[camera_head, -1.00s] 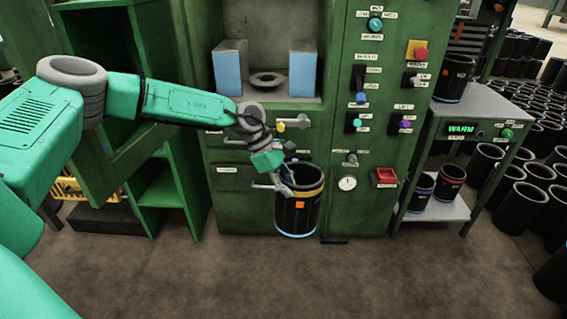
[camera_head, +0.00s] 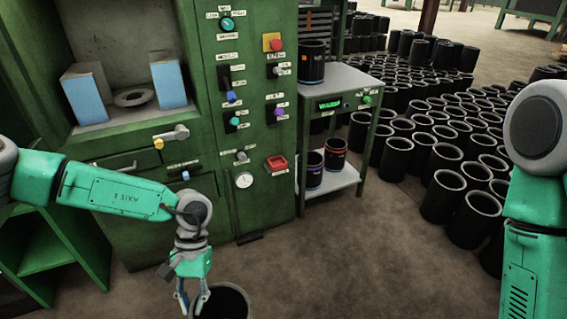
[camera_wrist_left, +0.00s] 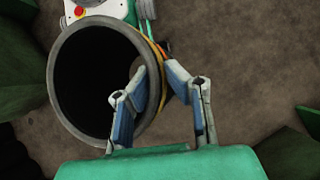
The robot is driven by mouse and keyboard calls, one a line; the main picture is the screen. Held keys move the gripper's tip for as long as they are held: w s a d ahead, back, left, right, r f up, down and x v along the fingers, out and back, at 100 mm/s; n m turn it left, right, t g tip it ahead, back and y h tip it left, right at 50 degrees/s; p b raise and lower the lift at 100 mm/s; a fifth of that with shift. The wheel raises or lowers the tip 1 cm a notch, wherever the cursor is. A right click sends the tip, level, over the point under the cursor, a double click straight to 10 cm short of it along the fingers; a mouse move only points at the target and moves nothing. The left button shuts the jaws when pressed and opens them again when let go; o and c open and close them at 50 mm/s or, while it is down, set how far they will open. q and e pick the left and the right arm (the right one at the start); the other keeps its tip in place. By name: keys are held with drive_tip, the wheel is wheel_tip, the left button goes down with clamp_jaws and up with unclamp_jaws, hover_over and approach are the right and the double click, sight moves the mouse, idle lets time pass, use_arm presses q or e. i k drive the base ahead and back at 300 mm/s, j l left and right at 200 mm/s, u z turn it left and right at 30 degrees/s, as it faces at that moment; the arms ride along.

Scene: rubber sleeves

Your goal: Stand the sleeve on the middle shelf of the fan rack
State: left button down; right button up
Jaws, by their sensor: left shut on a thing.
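My left gripper (camera_head: 193,300) is shut on the wall of a black sleeve (camera_head: 232,295), low in the head view, in front of the green machine. The bottom edge of the head view cuts off most of the sleeve. In the left wrist view the sleeve's round mouth (camera_wrist_left: 88,85) faces the camera. One finger of the gripper (camera_wrist_left: 155,75) is inside the rim and the other outside. A green shelf unit (camera_head: 45,250) is partly visible at the left edge; I cannot tell whether it is the fan rack. My right gripper is out of view.
A grey side table (camera_head: 345,78) with a lit display carries a dark sleeve (camera_head: 312,62) on top and two sleeves on its lower shelf (camera_head: 335,180). Many black sleeves (camera_head: 440,190) stand on the floor at right. The floor (camera_head: 350,260) in front is clear.

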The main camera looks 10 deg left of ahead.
sight(356, 80)
drive_tip(key=i+l+z, duration=0.1)
drive_tip(key=i+z, duration=0.25)
drive_tip(key=i, duration=0.55)
drive_tip(key=i+j+z, duration=0.15)
drive_tip(key=i+z, duration=0.2)
drive_tip(key=i, duration=0.55)
